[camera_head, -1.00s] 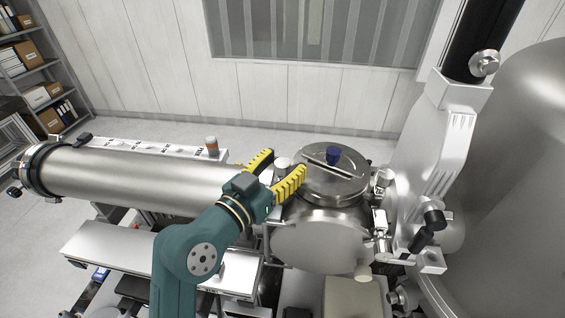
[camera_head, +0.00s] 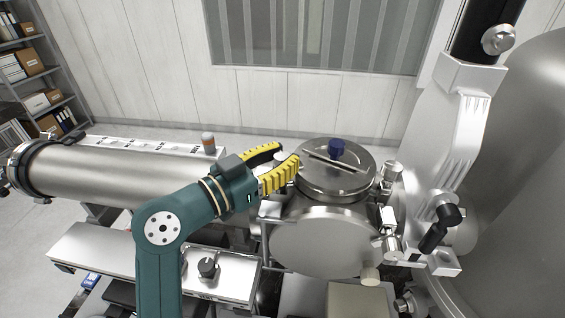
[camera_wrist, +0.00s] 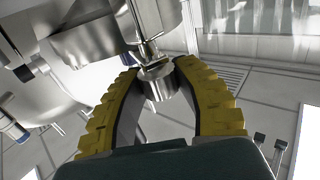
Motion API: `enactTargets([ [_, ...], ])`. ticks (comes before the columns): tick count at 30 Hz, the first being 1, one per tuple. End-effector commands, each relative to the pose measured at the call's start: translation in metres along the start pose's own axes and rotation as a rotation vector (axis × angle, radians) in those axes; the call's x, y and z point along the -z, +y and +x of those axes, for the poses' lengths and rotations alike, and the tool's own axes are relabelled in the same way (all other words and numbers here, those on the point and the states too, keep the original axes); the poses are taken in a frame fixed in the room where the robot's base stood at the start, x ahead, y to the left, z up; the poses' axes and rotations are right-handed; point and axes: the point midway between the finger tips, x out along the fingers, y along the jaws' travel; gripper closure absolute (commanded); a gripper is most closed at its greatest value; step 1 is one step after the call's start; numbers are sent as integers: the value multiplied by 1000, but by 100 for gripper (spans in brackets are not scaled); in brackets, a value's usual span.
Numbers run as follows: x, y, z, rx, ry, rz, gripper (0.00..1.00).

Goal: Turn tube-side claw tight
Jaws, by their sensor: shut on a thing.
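The tube-side claw (camera_wrist: 158,84) shows in the wrist view as a short shiny metal piece under a thin metal stem, between my yellow fingers. My gripper (camera_wrist: 159,62) is shut on it; the exact contact is hard to see. In the head view my gripper (camera_head: 289,152) is at the left side of the round steel chamber (camera_head: 325,240), by the end of the big horizontal tube (camera_head: 120,172). The claw is hidden there behind the fingers. I cannot tell how tight it is.
A metal valve column (camera_head: 445,140) stands on the right. A control box (camera_head: 235,285) with a black knob (camera_head: 208,267) lies below my arm. A labelled white rail (camera_head: 150,148) runs behind the tube.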

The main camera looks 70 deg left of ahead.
Motion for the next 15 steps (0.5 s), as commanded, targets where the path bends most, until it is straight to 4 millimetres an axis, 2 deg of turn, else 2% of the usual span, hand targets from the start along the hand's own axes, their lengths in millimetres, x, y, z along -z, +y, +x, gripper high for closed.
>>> enactTargets([
  [4, 0, 0, 0, 0, -2, -2, 100],
  [5, 0, 0, 0, 0, -2, -2, 63],
  [9, 0, 0, 0, 1, -2, -1, 39],
  [15, 0, 0, 0, 1, -1, -1, 39],
])
